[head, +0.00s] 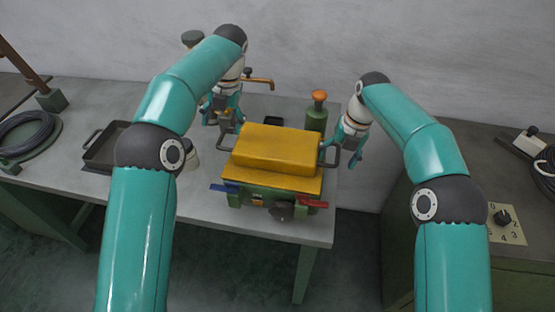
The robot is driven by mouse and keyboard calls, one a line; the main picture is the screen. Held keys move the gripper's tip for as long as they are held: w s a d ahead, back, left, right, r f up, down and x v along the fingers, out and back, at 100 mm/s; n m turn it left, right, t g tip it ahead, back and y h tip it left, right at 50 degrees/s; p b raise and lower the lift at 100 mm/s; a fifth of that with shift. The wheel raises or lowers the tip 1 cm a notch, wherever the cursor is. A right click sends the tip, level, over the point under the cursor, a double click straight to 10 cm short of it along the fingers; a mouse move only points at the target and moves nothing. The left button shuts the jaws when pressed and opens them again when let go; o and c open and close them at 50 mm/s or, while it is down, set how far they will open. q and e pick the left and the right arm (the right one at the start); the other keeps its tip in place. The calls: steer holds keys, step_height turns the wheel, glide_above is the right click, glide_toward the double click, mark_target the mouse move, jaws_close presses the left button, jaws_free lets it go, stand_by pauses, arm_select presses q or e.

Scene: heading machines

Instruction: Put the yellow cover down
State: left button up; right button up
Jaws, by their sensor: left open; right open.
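The yellow cover (277,149) sits over a green machine base (266,208) near the front right of the grey table. A dark loop handle sticks out on each side of the cover. My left gripper (229,122) is open beside the left handle (226,140). My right gripper (338,154) is open at the right handle (331,154). Whether the fingers touch the handles cannot be told.
A green bottle with an orange top (317,112) stands close behind the cover. A black tray (102,148) and a coiled hose (28,134) lie on the left of the table (213,207). A cabinet with a dial plate (506,223) stands at right, across a gap.

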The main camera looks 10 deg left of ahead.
step_height(320, 180, up, 7)
steer(key=d, duration=0.1)
steer(key=shift+d+r, duration=0.15)
stand_by(0.3)
stand_by(0.5)
